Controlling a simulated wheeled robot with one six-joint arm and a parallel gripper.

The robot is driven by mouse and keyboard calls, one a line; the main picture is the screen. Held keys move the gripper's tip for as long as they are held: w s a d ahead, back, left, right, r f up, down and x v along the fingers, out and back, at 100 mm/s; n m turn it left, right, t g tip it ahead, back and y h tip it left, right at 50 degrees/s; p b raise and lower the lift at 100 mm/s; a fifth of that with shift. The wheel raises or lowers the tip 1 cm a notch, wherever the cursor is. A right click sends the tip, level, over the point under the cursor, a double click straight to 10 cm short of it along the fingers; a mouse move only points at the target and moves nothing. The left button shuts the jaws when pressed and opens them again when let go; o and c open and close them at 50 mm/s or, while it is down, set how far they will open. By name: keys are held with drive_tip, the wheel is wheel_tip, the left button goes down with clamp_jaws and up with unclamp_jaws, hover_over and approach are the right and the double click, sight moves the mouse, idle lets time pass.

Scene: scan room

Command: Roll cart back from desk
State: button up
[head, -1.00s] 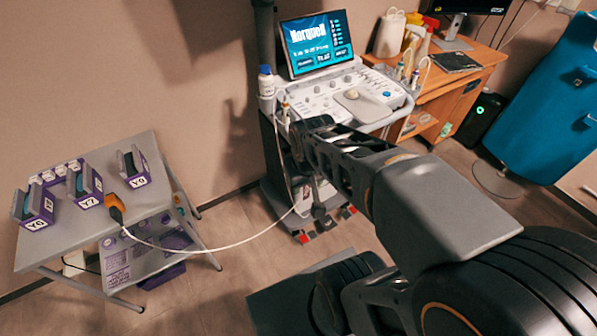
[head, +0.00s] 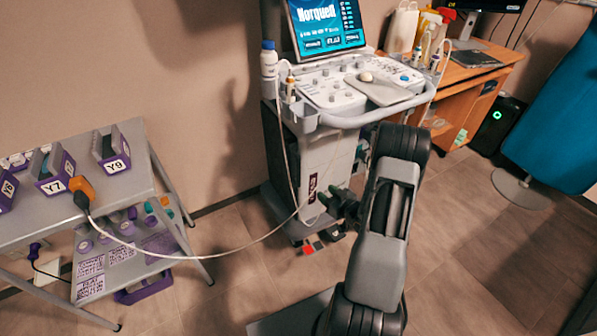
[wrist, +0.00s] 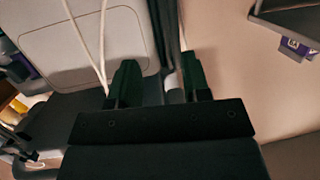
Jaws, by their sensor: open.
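The cart (head: 325,155) is a grey and white wheeled scanner with a lit "Norquell" screen (head: 328,28), a control panel and a pale front rail (head: 385,118). It stands by the wall, just left of the wooden desk (head: 475,72). My gripper (head: 345,207) is low in front of the cart's body, below the rail. In the wrist view my open gripper (wrist: 160,85) points toward the cart. A grey cart panel (wrist: 85,50) and white cables (wrist: 100,40) show beside the left finger. A dark upright strip appears beyond the fingers; I cannot tell whether anything touches them.
A grey side table (head: 95,210) with purple-based holders stands at left. A white cable (head: 235,250) hangs from its orange plug across to the cart. A blue chair-like item (head: 560,135) stands at right. Floor right of my arm is clear.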

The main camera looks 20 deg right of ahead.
drive_tip(key=w+a+r, duration=0.1)
drive_tip(key=w, duration=0.3)
drive_tip(key=w+a+r+t+y+b, duration=0.1)
drive_tip(key=w+a, duration=0.1)
drive_tip(key=w, duration=0.3)
drive_tip(key=w+a+r+t, duration=0.1)
drive_tip(key=w+a, duration=0.1)
drive_tip(key=w, duration=0.2)
drive_tip(key=shift+w+a+r+n+y, duration=0.15)
drive_tip(key=shift+n+y, duration=0.25)
drive_tip(key=shift+c, duration=0.3)
clamp_jaws()
